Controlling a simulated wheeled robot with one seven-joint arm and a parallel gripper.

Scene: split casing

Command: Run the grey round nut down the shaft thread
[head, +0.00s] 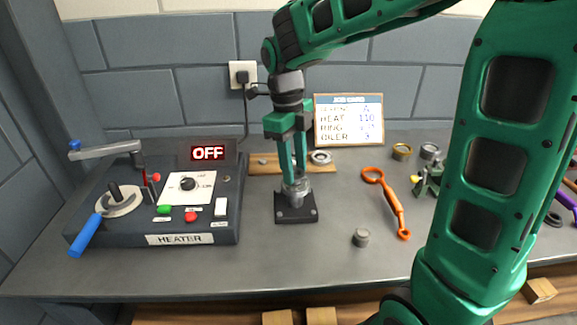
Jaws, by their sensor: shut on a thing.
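My gripper (294,178) points straight down over the shaft stand, its green fingers close together around a grey metal piece at the top of the shaft. This piece appears to be the grey round nut (296,185), but the fingers partly hide it. The silvery shaft (296,198) stands upright on a square black base (296,214) on the bench. I cannot tell how far the nut sits on the thread, which is too small and covered to make out.
The heater box (190,239) stands left, its display reading OFF. A wooden board (265,170) with a metal ring (321,157) lies behind the shaft. An orange wrench (391,204) and a small grey cylinder (361,237) lie right. Bare bench (255,260) is in front.

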